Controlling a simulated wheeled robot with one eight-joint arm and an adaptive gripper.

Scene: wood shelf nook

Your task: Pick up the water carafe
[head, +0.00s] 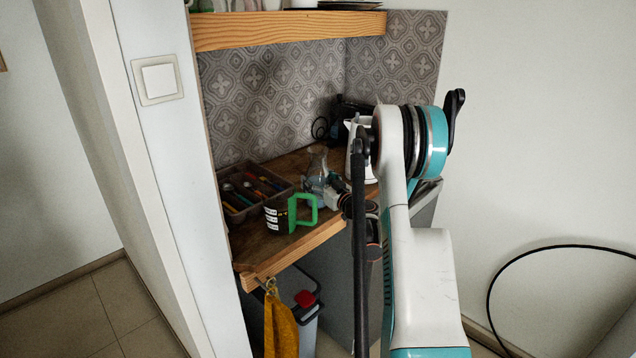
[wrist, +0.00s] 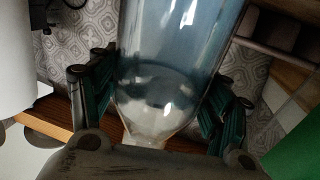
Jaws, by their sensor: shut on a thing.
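The water carafe (head: 317,168) is clear glass with a bluish tint and stands on the wooden shelf. In the wrist view the carafe (wrist: 172,75) fills the middle, between the two finger pads. My gripper (wrist: 160,105) is shut on the carafe, with one dark green pad on each side of the glass. In the head view my gripper (head: 328,192) reaches the carafe from the right, and part of the carafe is hidden behind it. I cannot tell whether the carafe's base touches the shelf.
A black mug with a green handle (head: 279,215) stands close in front of the carafe. A tray of utensils (head: 240,198) is to the left. A white kettle (head: 351,135) stands behind to the right. An upper shelf (head: 290,28) runs overhead. A yellow cloth (head: 280,325) hangs below the edge.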

